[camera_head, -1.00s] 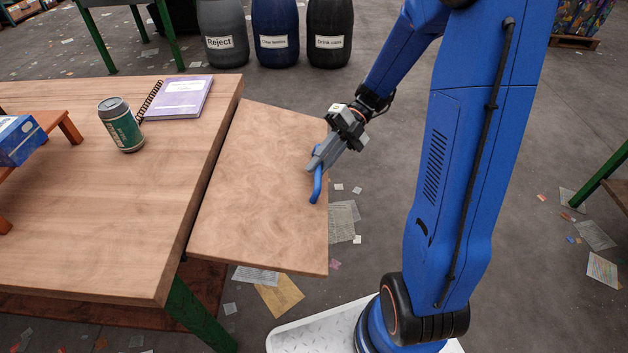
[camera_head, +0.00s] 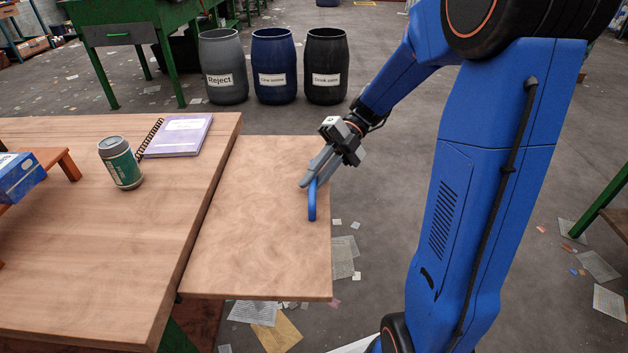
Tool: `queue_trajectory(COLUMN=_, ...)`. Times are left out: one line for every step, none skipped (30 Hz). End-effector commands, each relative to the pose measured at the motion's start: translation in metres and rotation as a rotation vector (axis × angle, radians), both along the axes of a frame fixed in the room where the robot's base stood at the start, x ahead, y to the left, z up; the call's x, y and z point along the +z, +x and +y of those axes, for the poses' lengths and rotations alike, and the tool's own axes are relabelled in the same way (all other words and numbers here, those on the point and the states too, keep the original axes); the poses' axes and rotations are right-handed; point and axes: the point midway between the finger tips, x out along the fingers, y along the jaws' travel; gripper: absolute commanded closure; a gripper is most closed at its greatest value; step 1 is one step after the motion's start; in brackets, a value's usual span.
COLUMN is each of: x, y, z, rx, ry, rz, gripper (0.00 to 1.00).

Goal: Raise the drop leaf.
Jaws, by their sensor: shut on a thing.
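The drop leaf (camera_head: 262,228) is a light wooden panel along the right edge of the wooden table (camera_head: 75,255). It looks close to level with the tabletop, with a dark narrow gap between them. A blue handle (camera_head: 312,205) stands near the leaf's right edge. My gripper (camera_head: 309,184) is shut on the blue handle, reaching in from the upper right. The fingers hide the handle's far end. The leaf's underside and any support below it are hidden.
On the table are a green can (camera_head: 121,163), a purple notebook (camera_head: 179,136) and a small wooden stand (camera_head: 60,163) with a blue box (camera_head: 18,176). Labelled bins (camera_head: 274,65) stand behind. Paper scraps litter the floor to the right. The leaf's top is clear apart from the handle.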

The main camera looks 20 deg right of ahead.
Motion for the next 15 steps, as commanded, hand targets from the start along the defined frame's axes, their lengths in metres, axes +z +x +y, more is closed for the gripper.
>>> queue_trajectory(x=0.0043, y=0.0024, z=0.0020, rx=-0.002, ry=0.009, rz=-0.007, gripper=1.00)
queue_trajectory(x=0.0045, y=0.0023, z=0.0020, rx=-0.002, ry=0.009, rz=-0.007, gripper=1.00)
queue_trajectory(x=0.0047, y=0.0024, z=0.0020, rx=-0.002, ry=0.009, rz=-0.008, gripper=0.81)
queue_trajectory(x=0.0047, y=0.0024, z=0.0021, rx=-0.002, ry=0.009, rz=-0.008, gripper=0.78)
queue_trajectory(x=0.0046, y=0.0024, z=0.0020, rx=-0.002, ry=0.009, rz=-0.008, gripper=0.78)
queue_trajectory(x=0.0043, y=0.0022, z=0.0019, rx=-0.002, ry=0.009, rz=-0.007, gripper=0.78)
queue_trajectory(x=0.0041, y=0.0021, z=0.0018, rx=-0.001, ry=0.007, rz=-0.006, gripper=0.78)
queue_trajectory(x=0.0039, y=0.0020, z=0.0017, rx=-0.001, ry=0.007, rz=-0.006, gripper=0.78)
queue_trajectory(x=0.0036, y=0.0019, z=0.0016, rx=-0.002, ry=0.007, rz=-0.006, gripper=0.78)
queue_trajectory(x=0.0034, y=0.0018, z=0.0015, rx=-0.002, ry=0.007, rz=-0.006, gripper=0.78)
queue_trajectory(x=0.0033, y=0.0017, z=0.0014, rx=-0.002, ry=0.007, rz=-0.006, gripper=0.78)
queue_trajectory(x=0.0031, y=0.0016, z=0.0014, rx=-0.001, ry=0.006, rz=-0.005, gripper=0.78)
queue_trajectory(x=0.0030, y=0.0015, z=0.0013, rx=-0.001, ry=0.006, rz=-0.005, gripper=0.78)
queue_trajectory(x=0.0029, y=0.0015, z=0.0013, rx=-0.001, ry=0.006, rz=-0.005, gripper=0.78)
queue_trajectory(x=0.0028, y=0.0014, z=0.0012, rx=-0.001, ry=0.006, rz=-0.005, gripper=0.78)
